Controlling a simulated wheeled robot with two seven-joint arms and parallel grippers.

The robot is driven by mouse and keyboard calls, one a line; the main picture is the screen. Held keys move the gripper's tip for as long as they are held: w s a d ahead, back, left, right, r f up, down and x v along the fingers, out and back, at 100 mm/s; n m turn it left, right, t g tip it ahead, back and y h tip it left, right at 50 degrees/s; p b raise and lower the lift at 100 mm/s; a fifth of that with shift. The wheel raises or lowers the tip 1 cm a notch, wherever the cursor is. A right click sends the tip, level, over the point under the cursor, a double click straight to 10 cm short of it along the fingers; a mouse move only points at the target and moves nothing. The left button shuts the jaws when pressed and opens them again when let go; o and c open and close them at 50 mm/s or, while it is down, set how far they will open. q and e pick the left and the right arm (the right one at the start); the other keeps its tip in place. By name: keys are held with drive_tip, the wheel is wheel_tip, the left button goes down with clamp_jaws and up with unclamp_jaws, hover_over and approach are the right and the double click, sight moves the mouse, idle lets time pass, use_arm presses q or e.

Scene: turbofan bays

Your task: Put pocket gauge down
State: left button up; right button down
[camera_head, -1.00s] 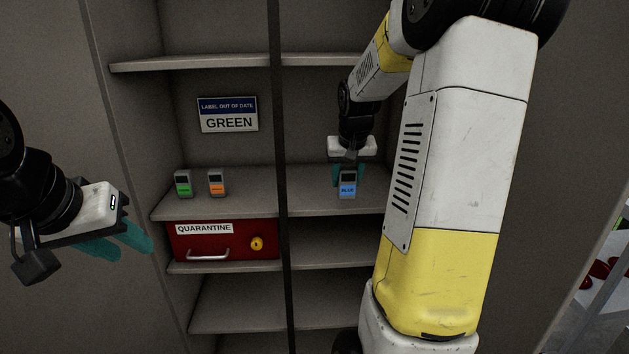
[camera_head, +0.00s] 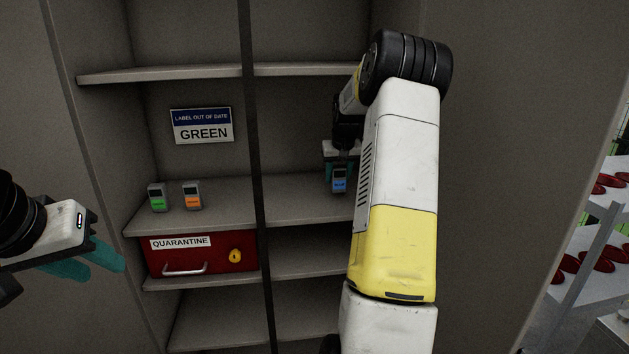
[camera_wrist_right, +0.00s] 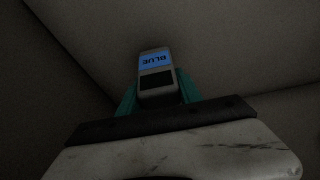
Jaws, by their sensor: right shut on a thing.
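The pocket gauge with the blue label (camera_head: 339,181) is at the right bay of the middle shelf (camera_head: 300,186). My right gripper (camera_head: 340,160) is shut on it. In the right wrist view the same gauge (camera_wrist_right: 155,70), its label reading BLUE, sits between the teal fingers. Whether its base touches the shelf I cannot tell. A gauge with a green label (camera_head: 157,197) and a gauge with an orange label (camera_head: 192,195) stand upright in the left bay. My left gripper (camera_head: 92,262) is at the far left, away from the shelves; its teal fingers look apart and empty.
A dark upright post (camera_head: 256,150) divides the bays. A red QUARANTINE drawer (camera_head: 203,255) with a handle is under the left bay. A sign reading LABEL OUT OF DATE, GREEN (camera_head: 202,125) is on the back wall. A rack with red items (camera_head: 600,230) stands at far right.

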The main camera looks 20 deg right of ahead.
drive_tip(key=shift+f, duration=0.8)
drive_tip(key=c, duration=0.8)
unclamp_jaws()
drive_tip(key=shift+f, duration=0.15)
